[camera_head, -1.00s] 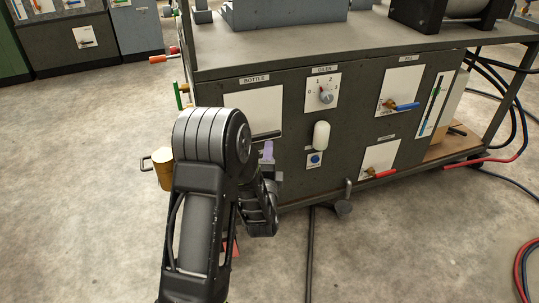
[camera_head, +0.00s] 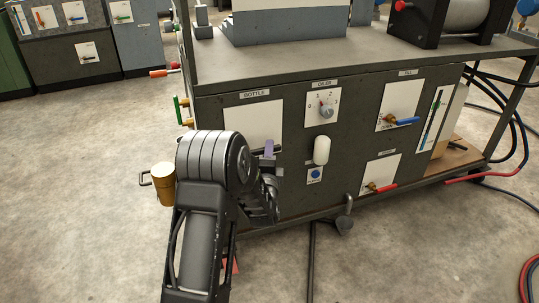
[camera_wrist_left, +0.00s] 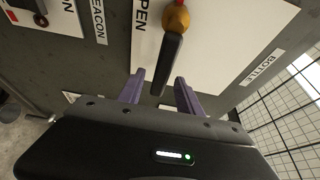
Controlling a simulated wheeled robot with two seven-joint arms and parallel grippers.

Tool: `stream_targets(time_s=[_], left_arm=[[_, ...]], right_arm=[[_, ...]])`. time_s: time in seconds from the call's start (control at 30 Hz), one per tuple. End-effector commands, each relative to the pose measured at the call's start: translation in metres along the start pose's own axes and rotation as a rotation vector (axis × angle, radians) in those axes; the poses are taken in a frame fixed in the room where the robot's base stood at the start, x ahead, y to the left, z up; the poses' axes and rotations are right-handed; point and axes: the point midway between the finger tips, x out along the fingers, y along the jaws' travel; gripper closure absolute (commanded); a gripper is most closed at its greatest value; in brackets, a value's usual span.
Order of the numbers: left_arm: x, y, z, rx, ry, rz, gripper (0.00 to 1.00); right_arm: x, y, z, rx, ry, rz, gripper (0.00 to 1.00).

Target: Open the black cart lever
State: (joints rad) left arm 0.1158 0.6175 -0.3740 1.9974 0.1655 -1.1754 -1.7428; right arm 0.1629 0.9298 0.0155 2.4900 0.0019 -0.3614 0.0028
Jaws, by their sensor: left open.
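The black lever (camera_wrist_left: 172,62) shows in the left wrist view, hanging from a brass pivot (camera_wrist_left: 177,18) on a white plate (camera_wrist_left: 215,40) labelled OPEN and BOTTLE. My left gripper (camera_wrist_left: 160,77) is open. Its two purple fingers stand on either side of the lever's free end, with visible gaps; I cannot tell how far the lever reaches between them in depth. In the head view my left gripper (camera_head: 268,149) is at the lower right of the BOTTLE plate (camera_head: 253,120). My forearm hides its lower left part and most of the lever. My right gripper is not in view.
A brass cup (camera_head: 164,184) protrudes left. Hoses lie right.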

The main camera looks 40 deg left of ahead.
Motion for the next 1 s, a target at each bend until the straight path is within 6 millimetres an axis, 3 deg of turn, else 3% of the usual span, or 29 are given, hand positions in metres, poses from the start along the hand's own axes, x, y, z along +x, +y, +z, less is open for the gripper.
stream_targets(time_s=[0.33,0.83,1.0], left_arm=[[0.0062,0.0001,0.0001,0.0,0.0,0.001,0.58],[0.006,0.0001,0.0002,0.0,0.0,0.001,0.98],[0.0059,0.0002,0.0002,0.0,0.0,0.001,1.0]], right_arm=[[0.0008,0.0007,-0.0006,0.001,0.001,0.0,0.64],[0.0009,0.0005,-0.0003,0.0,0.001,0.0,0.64],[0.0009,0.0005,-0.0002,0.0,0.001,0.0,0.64]])
